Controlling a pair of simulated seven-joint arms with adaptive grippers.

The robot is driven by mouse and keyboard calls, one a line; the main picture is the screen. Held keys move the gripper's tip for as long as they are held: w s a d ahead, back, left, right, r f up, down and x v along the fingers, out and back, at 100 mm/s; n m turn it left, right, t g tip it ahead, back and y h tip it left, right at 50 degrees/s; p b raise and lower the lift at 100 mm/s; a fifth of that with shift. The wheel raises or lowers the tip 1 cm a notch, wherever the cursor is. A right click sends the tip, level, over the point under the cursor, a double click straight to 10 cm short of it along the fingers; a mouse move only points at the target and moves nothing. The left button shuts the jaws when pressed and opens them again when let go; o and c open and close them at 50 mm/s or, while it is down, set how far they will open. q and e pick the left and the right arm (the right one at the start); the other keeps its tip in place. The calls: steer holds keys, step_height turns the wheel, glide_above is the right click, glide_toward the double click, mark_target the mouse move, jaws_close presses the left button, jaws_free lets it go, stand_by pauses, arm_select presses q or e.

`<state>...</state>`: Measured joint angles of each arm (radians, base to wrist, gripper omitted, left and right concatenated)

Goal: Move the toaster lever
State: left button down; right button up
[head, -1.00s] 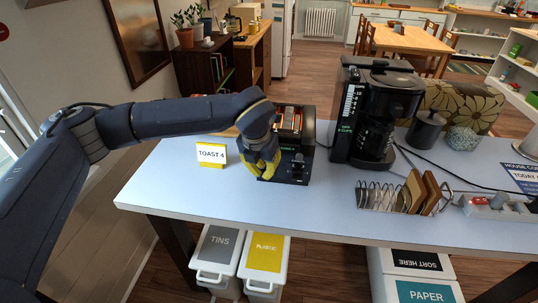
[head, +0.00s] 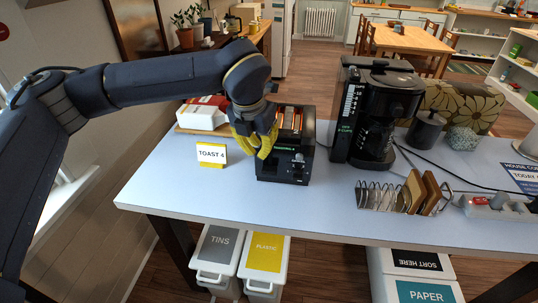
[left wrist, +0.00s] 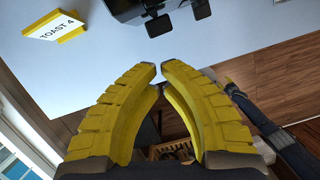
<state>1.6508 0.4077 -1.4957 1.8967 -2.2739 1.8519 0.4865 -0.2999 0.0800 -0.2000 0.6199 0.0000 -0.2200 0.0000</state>
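The black toaster (head: 284,168) stands on the pale blue table (head: 330,225), with orange-brown slots on top. Its front has a silver knob (head: 299,158). In the left wrist view the toaster (left wrist: 125,8) is cut by the top edge, and two dark lever-like tabs (left wrist: 158,26) stick out from it. I cannot tell how far down either lever sits. My left gripper (head: 262,152) has yellow fingers and is at the toaster's front left, overlapping it in the head view. In the left wrist view its fingertips (left wrist: 159,70) nearly meet, with nothing held between them. My right gripper is out of view.
A "TOAST 4" sign (head: 212,154) stands left of the toaster. A white box (head: 200,118) lies behind it. A coffee maker (head: 375,115) stands close on the right, with a wire rack (head: 372,196) and brown slices in front. The table's front strip is clear.

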arm_select(q)
steer(key=shift+v, duration=1.05)
